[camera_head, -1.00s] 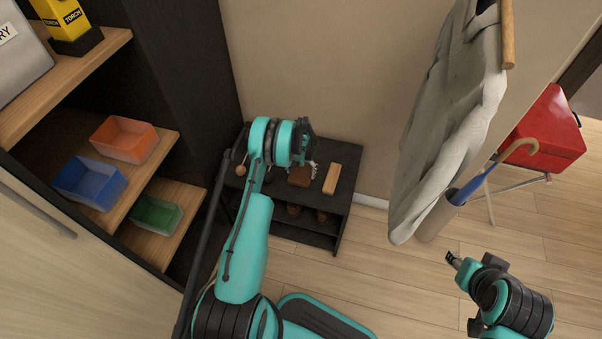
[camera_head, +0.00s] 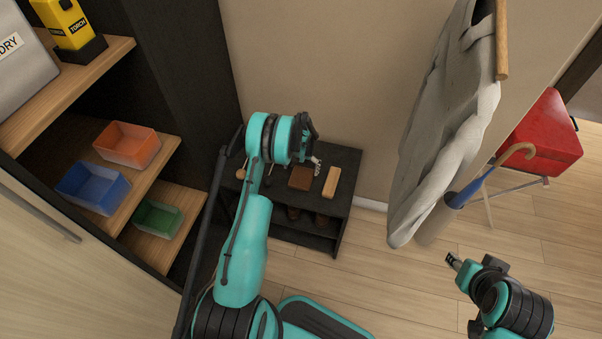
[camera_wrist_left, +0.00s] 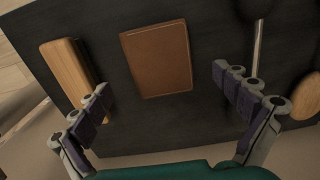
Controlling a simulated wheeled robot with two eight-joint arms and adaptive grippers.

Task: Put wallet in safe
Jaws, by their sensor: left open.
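The brown wallet (camera_head: 301,178) lies flat on the top of a low black shelf unit (camera_head: 345,170). In the left wrist view the wallet (camera_wrist_left: 157,57) is in full sight, ahead of and between the spread fingers. My left gripper (camera_head: 312,160) is over the shelf unit, open and empty; in the wrist view its fingers (camera_wrist_left: 163,85) are apart on either side, not touching the wallet. My right gripper (camera_head: 453,260) is at the lower right over the floor, far from the wallet; its jaws are too small to read. I cannot identify a safe in these views.
A wooden block-like object (camera_head: 331,182) lies right of the wallet, and a wooden-headed stick (camera_wrist_left: 303,108) on its other side. Shoes (camera_head: 293,212) sit below. Orange (camera_head: 127,145), blue (camera_head: 93,188) and green (camera_head: 157,219) bins fill shelves at left. A hanging grey garment (camera_head: 445,130) is at right.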

